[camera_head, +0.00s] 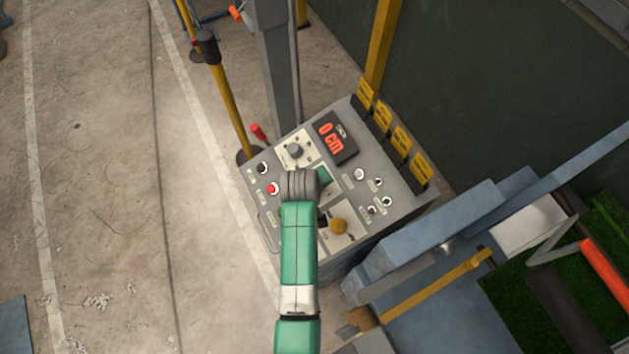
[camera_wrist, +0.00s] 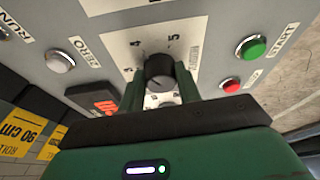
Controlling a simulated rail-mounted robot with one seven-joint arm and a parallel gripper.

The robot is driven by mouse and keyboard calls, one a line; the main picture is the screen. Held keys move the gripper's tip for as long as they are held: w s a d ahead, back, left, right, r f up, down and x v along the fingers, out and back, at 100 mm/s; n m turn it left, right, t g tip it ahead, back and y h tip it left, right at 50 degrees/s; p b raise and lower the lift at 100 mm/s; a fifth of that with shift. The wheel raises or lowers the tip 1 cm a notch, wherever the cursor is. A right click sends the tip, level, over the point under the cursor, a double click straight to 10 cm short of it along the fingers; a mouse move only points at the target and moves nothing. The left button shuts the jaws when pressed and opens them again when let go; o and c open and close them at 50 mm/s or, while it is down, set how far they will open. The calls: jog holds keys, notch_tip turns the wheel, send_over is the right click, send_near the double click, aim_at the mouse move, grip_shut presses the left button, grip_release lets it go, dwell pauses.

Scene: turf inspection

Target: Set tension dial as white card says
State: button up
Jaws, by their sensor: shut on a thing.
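The black tension dial (camera_wrist: 158,70) sits on a white scale plate (camera_wrist: 115,45) in the wrist view, with 3, 4 and 5 legible around it. My gripper (camera_wrist: 159,82) is shut on the dial, one green finger on each side. The dial's pointer is too small to read. In the head view my gripper (camera_head: 308,180) reaches down over the console and hides part of it. A grey knob (camera_head: 294,151) shows on a pale plate beyond it; I cannot tell whether it is the held dial. I cannot make out a white card in either view.
The grey console (camera_head: 352,160) carries a display (camera_head: 335,140) reading 0 CM, several buttons and a yellow knob (camera_head: 338,226). Yellow cards (camera_head: 400,138) line its right edge; one reads 90 cm in the wrist view. A green button (camera_wrist: 252,47) and red button (camera_wrist: 231,85) are beside the plate.

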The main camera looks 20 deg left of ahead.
jog(key=m, duration=0.3)
jog(key=m+t+h, duration=0.1)
jog(key=m, duration=0.2)
jog(key=shift+s+a+f, duration=0.1)
jog(key=shift+s+a, duration=0.05)
jog(key=shift+a, duration=0.05)
jog(key=m+h+b, duration=0.1)
jog(key=m, duration=0.1)
jog(key=m+b, duration=0.1)
jog(key=m, duration=0.2)
jog(key=shift+a+t+h, duration=0.15)
jog(key=shift+t+h, duration=0.15)
jog(key=shift+h, duration=0.1)
jog(key=shift+m+h+b, duration=0.3)
jog(key=shift+m+b, duration=0.2)
jog(key=shift+m, duration=0.5)
jog(key=o, duration=1)
jog(key=shift+c, duration=0.2)
jog(key=v, duration=0.7)
jog(key=shift+s+r, duration=0.2)
jog(key=shift+r, duration=0.1)
jog(key=shift+a, duration=0.15)
